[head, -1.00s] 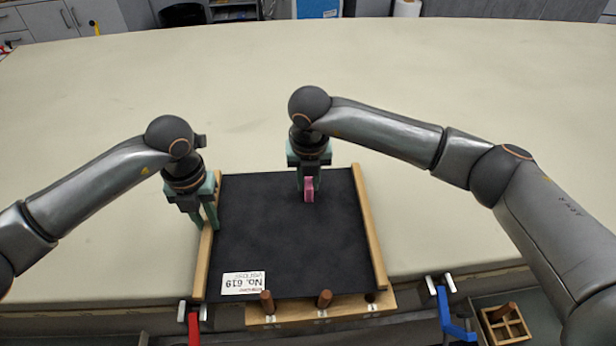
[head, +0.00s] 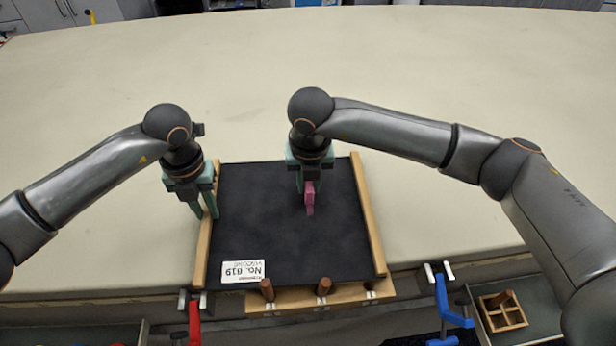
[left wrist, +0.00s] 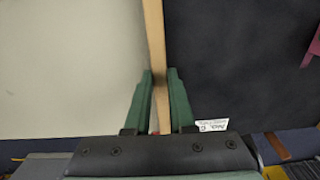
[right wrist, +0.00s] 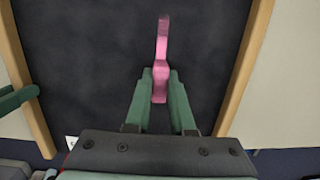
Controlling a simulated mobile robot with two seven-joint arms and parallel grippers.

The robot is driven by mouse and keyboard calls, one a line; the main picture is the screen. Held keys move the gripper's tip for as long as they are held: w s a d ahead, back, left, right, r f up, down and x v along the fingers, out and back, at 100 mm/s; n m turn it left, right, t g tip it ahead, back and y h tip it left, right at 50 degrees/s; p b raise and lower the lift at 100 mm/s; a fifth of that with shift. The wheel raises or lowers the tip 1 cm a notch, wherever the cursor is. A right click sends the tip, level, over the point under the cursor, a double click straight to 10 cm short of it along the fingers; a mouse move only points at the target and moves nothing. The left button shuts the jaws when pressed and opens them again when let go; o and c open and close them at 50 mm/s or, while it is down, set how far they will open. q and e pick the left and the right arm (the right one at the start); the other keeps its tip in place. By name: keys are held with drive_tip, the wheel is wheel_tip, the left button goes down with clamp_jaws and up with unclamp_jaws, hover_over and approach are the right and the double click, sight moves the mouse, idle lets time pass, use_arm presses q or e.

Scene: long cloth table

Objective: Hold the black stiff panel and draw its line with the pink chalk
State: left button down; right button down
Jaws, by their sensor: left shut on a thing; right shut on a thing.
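The black stiff panel (head: 275,235) lies flat on the table with wooden strips along its left and right sides. My left gripper (head: 207,210) is shut on the left wooden strip (left wrist: 155,40), one finger on each side of it. My right gripper (head: 308,188) is shut on the pink chalk (head: 310,200), over the far middle part of the panel. The chalk also shows between the fingers in the right wrist view (right wrist: 161,70). Whether its tip touches the panel, I cannot tell. I see no clear chalk line on the black surface.
A white label (head: 243,271) sits at the panel's near left corner. A wooden rack with brown pegs (head: 324,288) is at the near edge. Red (head: 195,322) and blue (head: 450,305) clamps are at the table edge. The far table (head: 420,70) is clear.

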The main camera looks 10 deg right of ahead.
drive_tip(key=shift+s+a+r, duration=0.1)
drive_tip(key=shift+s+a, duration=0.05)
drive_tip(key=shift+s, duration=1)
drive_tip(key=shift+s, duration=0.1)
drive_tip(key=shift+s+a, duration=0.15)
drive_tip(key=shift+s, duration=0.7)
drive_tip(key=shift+s, duration=0.15)
drive_tip(key=shift+s+a, duration=0.1)
drive_tip(key=shift+s, duration=0.95)
drive_tip(key=shift+s+a, duration=0.1)
drive_tip(key=shift+s, duration=0.75)
drive_tip(key=shift+s, duration=0.1)
drive_tip(key=shift+s+a, duration=0.15)
drive_tip(key=shift+s, duration=0.7)
